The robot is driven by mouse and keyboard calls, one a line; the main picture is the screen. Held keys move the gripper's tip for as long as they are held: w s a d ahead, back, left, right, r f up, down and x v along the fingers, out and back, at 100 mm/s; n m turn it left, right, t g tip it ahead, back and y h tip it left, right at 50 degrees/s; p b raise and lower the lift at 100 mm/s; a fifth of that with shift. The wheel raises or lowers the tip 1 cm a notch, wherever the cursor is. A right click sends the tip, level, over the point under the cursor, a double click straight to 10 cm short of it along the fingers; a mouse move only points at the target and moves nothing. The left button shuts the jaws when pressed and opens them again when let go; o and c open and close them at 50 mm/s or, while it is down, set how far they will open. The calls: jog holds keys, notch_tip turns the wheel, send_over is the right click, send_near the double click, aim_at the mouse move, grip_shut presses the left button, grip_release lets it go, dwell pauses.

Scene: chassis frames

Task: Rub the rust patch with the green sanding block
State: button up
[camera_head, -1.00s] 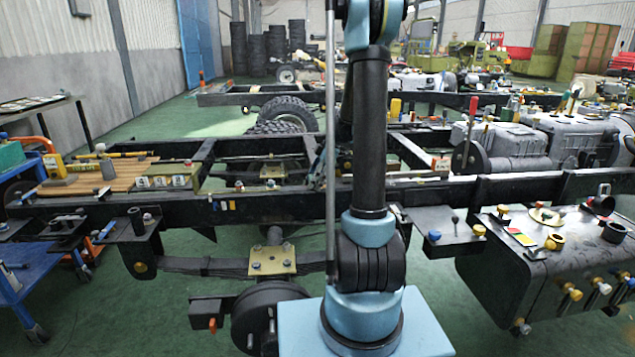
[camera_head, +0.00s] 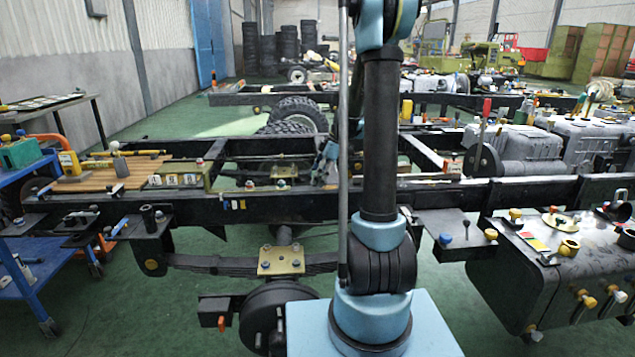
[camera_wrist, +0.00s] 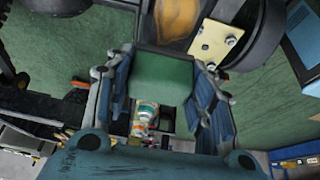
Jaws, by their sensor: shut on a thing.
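My gripper (camera_wrist: 158,82) is shut on the green sanding block (camera_wrist: 163,76), which sits between its two blue-grey fingers in the wrist view. The rust patch (camera_wrist: 178,22) is an orange-brown spot on a dark-edged part at the top of the wrist view, beyond the block. The block appears apart from it, but the gap in depth is hard to judge. In the head view my arm column stands in the way, and I cannot make out the block or the patch clearly.
A pale plate with holes (camera_wrist: 215,42) lies beside the patch, and shows in the head view (camera_head: 281,262). The black chassis rail (camera_head: 290,205) runs across, carrying small parts. A grey tank (camera_head: 550,285) is at right, a blue cart (camera_head: 30,270) at left.

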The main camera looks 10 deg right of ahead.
jog(key=shift+r, duration=2.2)
jog(key=shift+r, duration=0.1)
jog(key=shift+r, duration=1.4)
jog(key=shift+w+d+f+m, duration=0.25)
jog(key=shift+w+f+m, duration=0.1)
jog(key=shift+w+m, duration=0.15)
jog(key=w+d+f+m+t+h, duration=0.1)
jog(key=w+m, duration=0.2)
jog(key=m, duration=0.1)
jog(key=w+d+f+m+t+h, duration=0.1)
jog(key=w+d+f+m, duration=0.1)
jog(key=w+m, duration=0.1)
jog(key=w+d+f+m+t+h, duration=0.1)
jog(key=w+m+t, duration=0.1)
jog(key=w+m, duration=0.2)
jog(key=shift+w+d+f+m, duration=0.3)
jog(key=shift+w+d+f, duration=0.05)
jog(key=shift+d+f, duration=0.05)
jog(key=shift+w+d+f+m+h, duration=0.15)
jog(key=shift+w+d+m, duration=0.1)
jog(key=shift+w+m, duration=0.2)
jog(key=shift+w+d+f+m+h, duration=0.1)
jog(key=shift+w+d+m+h, duration=0.1)
jog(key=shift+w+m, duration=0.25)
jog(key=shift+s, duration=0.15)
